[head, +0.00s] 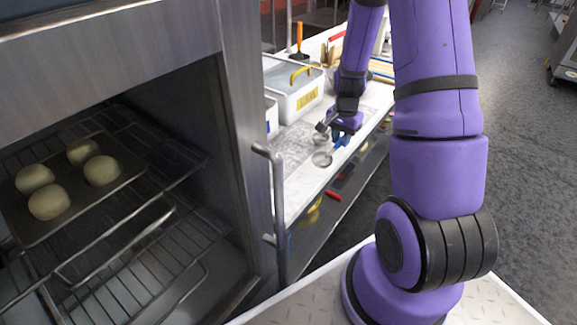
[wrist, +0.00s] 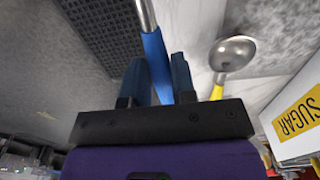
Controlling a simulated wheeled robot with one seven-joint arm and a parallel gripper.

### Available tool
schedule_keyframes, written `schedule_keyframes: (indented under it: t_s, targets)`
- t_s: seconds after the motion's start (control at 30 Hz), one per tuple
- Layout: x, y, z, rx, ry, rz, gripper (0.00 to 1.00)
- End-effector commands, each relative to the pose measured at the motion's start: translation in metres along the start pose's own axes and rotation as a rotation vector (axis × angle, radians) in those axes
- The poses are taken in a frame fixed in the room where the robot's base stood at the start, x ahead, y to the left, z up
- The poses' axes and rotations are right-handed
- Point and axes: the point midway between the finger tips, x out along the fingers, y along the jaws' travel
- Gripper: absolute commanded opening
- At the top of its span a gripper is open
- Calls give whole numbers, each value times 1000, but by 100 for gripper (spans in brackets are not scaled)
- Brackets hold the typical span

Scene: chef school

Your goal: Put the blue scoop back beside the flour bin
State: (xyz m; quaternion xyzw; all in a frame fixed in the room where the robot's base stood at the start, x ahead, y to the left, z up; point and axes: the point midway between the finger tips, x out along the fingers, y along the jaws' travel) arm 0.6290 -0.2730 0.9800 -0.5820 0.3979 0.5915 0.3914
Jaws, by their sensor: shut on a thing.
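My gripper (wrist: 159,80) is shut on the blue handle of the blue scoop (wrist: 154,50) in the wrist view. The scoop's metal shaft runs out of the top of that view, so its bowl is hidden there. In the head view my gripper (head: 346,124) is over the white counter, with the blue scoop's handle (head: 342,141) just below it. A round metal bowl (head: 322,159) shows to the handle's lower left.
The sugar bin (head: 302,100), with a yellow label, stands left of my gripper; it also shows in the wrist view (wrist: 302,118). A yellow-handled metal scoop (wrist: 232,54) lies near my gripper. The open oven (head: 235,150) with dough balls (head: 50,201) is at left.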

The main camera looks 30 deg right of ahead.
Motion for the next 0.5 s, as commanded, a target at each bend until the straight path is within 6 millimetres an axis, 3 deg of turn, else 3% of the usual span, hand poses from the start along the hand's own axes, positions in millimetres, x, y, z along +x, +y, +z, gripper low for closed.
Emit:
schedule_keyframes:
  t_s: [0.5]
  targets:
    - [10, -70, 92, -8, 0, 0, 1]
